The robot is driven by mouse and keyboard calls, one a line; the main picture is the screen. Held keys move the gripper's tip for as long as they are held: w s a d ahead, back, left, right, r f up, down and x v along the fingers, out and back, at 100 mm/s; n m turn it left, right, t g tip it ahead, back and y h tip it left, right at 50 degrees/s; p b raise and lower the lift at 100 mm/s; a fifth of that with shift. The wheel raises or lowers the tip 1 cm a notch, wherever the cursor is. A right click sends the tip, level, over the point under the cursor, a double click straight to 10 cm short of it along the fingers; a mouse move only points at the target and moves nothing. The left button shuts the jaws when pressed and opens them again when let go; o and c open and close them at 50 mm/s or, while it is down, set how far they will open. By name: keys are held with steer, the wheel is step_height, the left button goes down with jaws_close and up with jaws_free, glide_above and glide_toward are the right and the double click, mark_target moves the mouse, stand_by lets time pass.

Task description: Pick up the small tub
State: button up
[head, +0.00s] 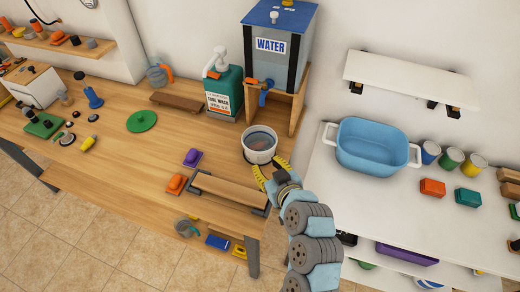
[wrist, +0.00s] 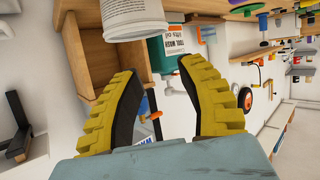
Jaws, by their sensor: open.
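The small tub (head: 259,147) is a white round container with a grey inside, upright on the wooden bench below the water tank's tap. In the wrist view the white tub (wrist: 135,18) is at the top edge, partly cut off, beyond the fingertips. My gripper (head: 271,172) has yellow ribbed fingers. It is open and empty, just in front of the tub and to its lower right in the head view. In the wrist view both fingers of my gripper (wrist: 160,72) are spread apart. I cannot tell whether a fingertip touches the tub.
The blue water tank (head: 277,45) stands on a wooden stand (head: 300,103) behind the tub. A green soap bottle (head: 225,88) is left of it. A blue basin (head: 371,145) is on the white counter to the right. A wooden-topped frame (head: 229,190) lies left of my gripper.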

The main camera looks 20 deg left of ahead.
steer(key=p, duration=0.1)
glide_toward(244, 141)
steer(key=x, duration=0.4)
steer(key=shift+p+x, duration=0.45)
steer(key=shift+x, duration=2.6)
steer(key=shift+s+d+f, duration=0.1)
steer(key=shift+f, duration=0.15)
jaws_close()
